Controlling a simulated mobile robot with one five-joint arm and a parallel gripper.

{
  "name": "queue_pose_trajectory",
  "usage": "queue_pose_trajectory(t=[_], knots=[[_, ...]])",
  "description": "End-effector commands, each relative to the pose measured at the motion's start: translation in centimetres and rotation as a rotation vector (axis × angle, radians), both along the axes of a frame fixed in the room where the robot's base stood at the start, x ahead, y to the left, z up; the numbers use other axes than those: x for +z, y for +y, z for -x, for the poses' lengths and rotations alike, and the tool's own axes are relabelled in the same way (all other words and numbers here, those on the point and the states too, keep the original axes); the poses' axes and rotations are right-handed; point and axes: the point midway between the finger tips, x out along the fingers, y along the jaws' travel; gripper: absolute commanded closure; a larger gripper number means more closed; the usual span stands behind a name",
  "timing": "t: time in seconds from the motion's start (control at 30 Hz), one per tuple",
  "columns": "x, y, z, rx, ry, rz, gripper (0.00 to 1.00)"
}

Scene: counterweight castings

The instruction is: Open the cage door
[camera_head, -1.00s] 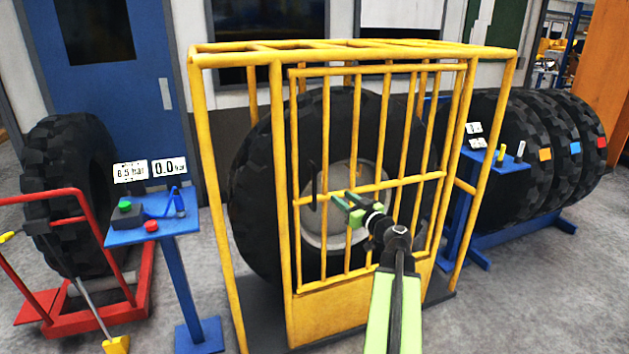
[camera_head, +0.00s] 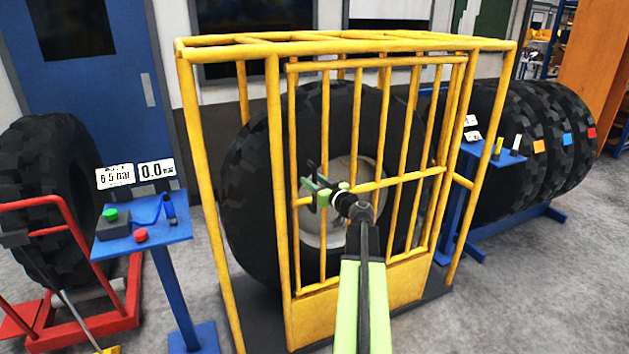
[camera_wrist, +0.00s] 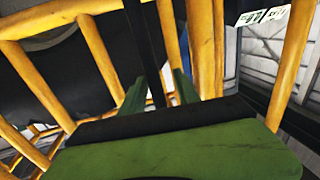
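The yellow cage (camera_head: 279,150) stands around a large black tyre (camera_head: 255,200). Its barred door (camera_head: 410,285), with a solid lower panel, looks closed in the front frame. A dark upright handle (camera_head: 311,168) is on the door's left side. My gripper (camera_head: 309,190) is at that handle, in front of the left door bars. In the wrist view the dark handle (camera_wrist: 146,45) runs between my two green fingers, nearer the left one. The fingers (camera_wrist: 160,92) are apart, with a gap at the right of the handle. My gripper partly hides the handle in the head view.
A blue stand (camera_head: 150,235) with green and red buttons and pressure displays (camera_head: 135,175) is left of the cage. A red cart (camera_head: 75,325) with a tyre (camera_head: 50,190) is farther left. Racked tyres (camera_head: 500,170) are at right. Grey floor (camera_head: 540,300) is free at front right.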

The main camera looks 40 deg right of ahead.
Motion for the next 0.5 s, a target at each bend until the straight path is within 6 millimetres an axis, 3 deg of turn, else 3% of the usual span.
queue_pose_trajectory(t=[0.03, 0.27, 0.5], knots=[[0.0, -0.22, 0.17, -0.003, 0.0, 0.0, 0.69], [0.0, -0.75, 0.57, -0.01, 0.0, 0.0, 0.99], [-0.01, -0.9, 0.7, -0.012, 0.0, 0.0, 1.0]])
